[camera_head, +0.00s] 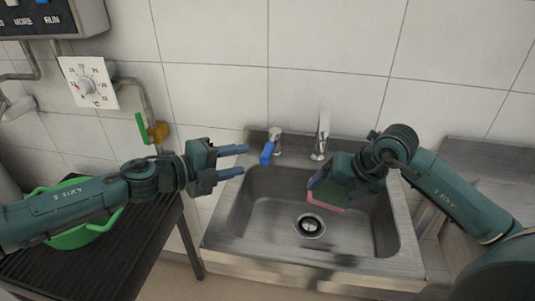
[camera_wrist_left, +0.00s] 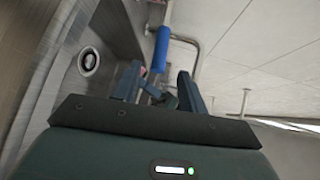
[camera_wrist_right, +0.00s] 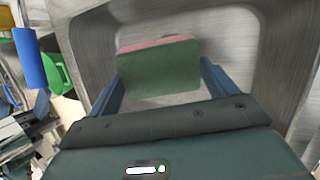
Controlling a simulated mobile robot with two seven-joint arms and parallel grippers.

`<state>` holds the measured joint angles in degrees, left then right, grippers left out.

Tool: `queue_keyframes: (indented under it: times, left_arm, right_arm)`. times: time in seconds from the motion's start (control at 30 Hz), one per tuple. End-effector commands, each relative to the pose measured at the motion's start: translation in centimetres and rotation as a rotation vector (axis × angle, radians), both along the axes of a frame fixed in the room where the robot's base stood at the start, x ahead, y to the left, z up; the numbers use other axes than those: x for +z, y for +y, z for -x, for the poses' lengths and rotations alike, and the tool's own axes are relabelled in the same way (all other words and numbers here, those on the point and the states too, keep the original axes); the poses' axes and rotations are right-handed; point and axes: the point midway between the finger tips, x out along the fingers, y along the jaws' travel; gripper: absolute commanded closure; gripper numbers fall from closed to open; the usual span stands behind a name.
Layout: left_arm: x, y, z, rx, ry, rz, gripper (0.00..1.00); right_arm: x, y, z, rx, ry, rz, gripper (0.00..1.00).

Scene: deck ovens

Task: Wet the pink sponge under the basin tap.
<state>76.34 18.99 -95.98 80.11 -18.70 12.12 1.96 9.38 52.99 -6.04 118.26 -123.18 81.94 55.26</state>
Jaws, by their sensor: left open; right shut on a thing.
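The pink sponge (camera_head: 325,201) is in my right gripper (camera_head: 322,190), over the right part of the steel basin (camera_head: 246,208). In the right wrist view the sponge (camera_wrist_right: 158,68) shows a green face and a pink edge, held between the two fingers. The tap (camera_head: 322,135) stands at the back of the basin, just behind and left of the right gripper. A lever with a blue handle (camera_head: 267,152) is left of the tap. My left gripper (camera_head: 238,162) is open and empty, its fingers pointing at the blue handle from the left. Whether water runs is not clear.
A drain (camera_head: 310,226) lies in the basin floor. A green bowl (camera_head: 80,236) sits on a dark slatted table (camera_head: 122,262) at left, under my left arm. A green-handled valve (camera_head: 142,127) and a dial plate (camera_head: 88,82) are on the tiled wall.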

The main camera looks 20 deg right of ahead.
Motion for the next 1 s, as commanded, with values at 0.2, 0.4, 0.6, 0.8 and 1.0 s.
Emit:
queue_keyframes:
  times: [0.2, 0.4, 0.6, 0.8, 1.0]
  left_arm:
    - [-1.1, -4.6, -1.1, -0.002, 0.002, 0.002, 0.58]
    - [-1.8, -7.2, -1.8, 0.0, 0.002, 0.001, 0.58]
    - [-2.0, -8.2, -2.1, 0.001, 0.002, 0.003, 0.58]
    - [-2.0, -8.4, -2.1, 0.001, 0.002, 0.003, 0.58]
    - [-2.0, -8.4, -2.1, 0.001, 0.002, 0.003, 0.66]
  right_arm:
    - [0.0, 0.0, 0.0, 0.0, 0.0, 0.0, 0.4]
    - [0.0, 0.0, 0.0, 0.0, 0.0, 0.0, 0.4]
    - [0.0, 0.0, 0.0, 0.0, 0.0, 0.0, 0.4]
    - [0.0, 0.0, 0.0, 0.0, 0.0, 0.0, 0.4]
    - [0.0, 0.0, 0.0, 0.0, 0.0, 0.0, 0.4]
